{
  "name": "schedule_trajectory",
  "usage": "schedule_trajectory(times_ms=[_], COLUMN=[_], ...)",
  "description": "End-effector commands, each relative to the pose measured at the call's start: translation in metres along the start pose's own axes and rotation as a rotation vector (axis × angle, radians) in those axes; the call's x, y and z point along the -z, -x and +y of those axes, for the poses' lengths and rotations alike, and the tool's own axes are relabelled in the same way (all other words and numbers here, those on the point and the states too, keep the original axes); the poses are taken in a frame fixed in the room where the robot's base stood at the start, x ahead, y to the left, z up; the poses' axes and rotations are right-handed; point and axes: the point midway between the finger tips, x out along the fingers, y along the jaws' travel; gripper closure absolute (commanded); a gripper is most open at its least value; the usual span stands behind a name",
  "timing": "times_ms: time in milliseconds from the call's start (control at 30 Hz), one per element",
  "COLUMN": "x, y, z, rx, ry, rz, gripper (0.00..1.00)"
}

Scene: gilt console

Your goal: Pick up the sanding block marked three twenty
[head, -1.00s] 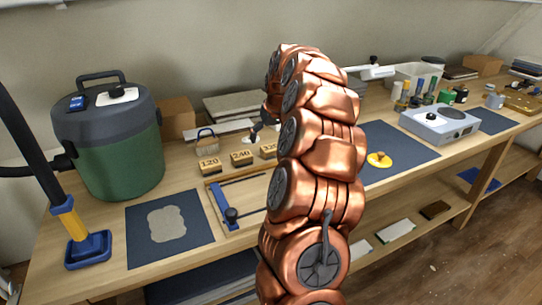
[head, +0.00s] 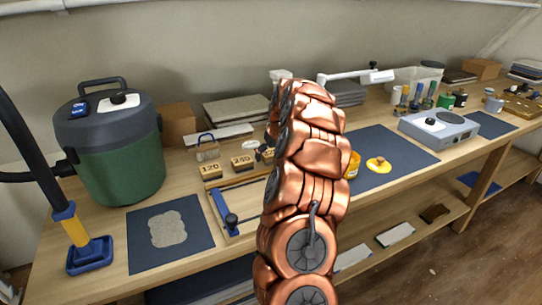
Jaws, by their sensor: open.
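Three wooden sanding blocks stand in a row on the bench, in front of a brush. The block marked 120 (head: 210,171) is at the left and the one marked 240 (head: 242,163) is in the middle. The third block (head: 268,157) is at the right, largely covered by my gripper and copper arm, and its mark cannot be read now. My gripper (head: 262,151) is down at this third block, open, with only a small part showing beside the arm. I cannot tell whether its fingers touch the block.
A wooden frame with a blue clamp (head: 222,205) lies just in front of the blocks. A green vacuum canister (head: 112,150) stands at the left. A brush (head: 207,148) and grey boards (head: 237,110) are behind. A yellow item (head: 378,164) lies on a dark mat at the right.

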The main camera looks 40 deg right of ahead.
Motion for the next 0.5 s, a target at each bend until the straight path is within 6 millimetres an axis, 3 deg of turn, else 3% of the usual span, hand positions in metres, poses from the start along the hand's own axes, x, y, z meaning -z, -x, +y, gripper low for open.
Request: schedule_trajectory(times_ms=[200,500], x=[0.0004,0.0005], y=[-0.0004,-0.0003], z=[-0.0001,-0.0001], rx=[0.000,0.000], ry=[0.000,0.000], rz=[0.001,0.001], gripper=[0.02,0.33])
